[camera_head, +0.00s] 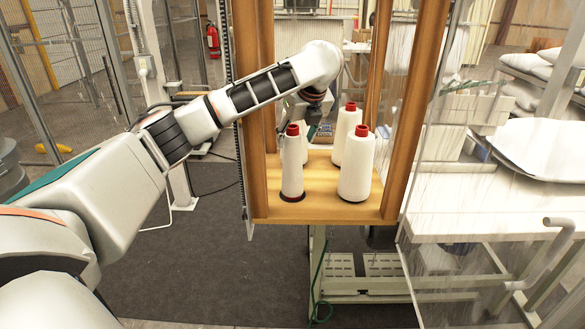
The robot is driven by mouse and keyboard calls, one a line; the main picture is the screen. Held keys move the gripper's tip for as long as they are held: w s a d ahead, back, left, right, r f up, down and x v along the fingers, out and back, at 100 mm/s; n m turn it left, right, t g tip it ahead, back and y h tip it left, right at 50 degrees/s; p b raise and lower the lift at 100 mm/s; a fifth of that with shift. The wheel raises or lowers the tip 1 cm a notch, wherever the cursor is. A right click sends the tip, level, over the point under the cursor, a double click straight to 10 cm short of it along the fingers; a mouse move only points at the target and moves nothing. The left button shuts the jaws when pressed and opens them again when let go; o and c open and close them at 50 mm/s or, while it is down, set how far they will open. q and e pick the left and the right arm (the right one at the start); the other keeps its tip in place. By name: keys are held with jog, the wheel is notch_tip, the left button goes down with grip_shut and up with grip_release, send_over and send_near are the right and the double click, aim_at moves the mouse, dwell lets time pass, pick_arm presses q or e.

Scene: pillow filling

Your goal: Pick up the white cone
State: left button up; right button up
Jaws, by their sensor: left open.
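Several white cones with red tops stand upright on a wooden shelf (325,207) inside a wooden frame. The front left cone (291,170) is slim, the front right cone (356,170) is wider, and a back right cone (345,135) stands behind it. Another cone (304,143) is mostly hidden behind the front left one. My left gripper (309,125) reaches in from above behind the front left cone, near the hidden one. It is open, and its fingertips are partly hidden, so I cannot tell whether it touches a cone. My right gripper is out of view.
Wooden posts (406,110) bound the shelf on both sides. A clear curtain and a white table (480,195) with white pillows (541,148) are at right. A red fire extinguisher (213,41) hangs at the back. Dark floor mat (190,270) lies open below.

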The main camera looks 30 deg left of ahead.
aim_at(293, 145)
pick_arm(q)
jog(key=x, duration=0.4)
jog(key=shift+a+f, duration=0.15)
jog(key=shift+s, duration=0.1)
jog(key=c, duration=1.5)
jog(key=shift+c, duration=0.2)
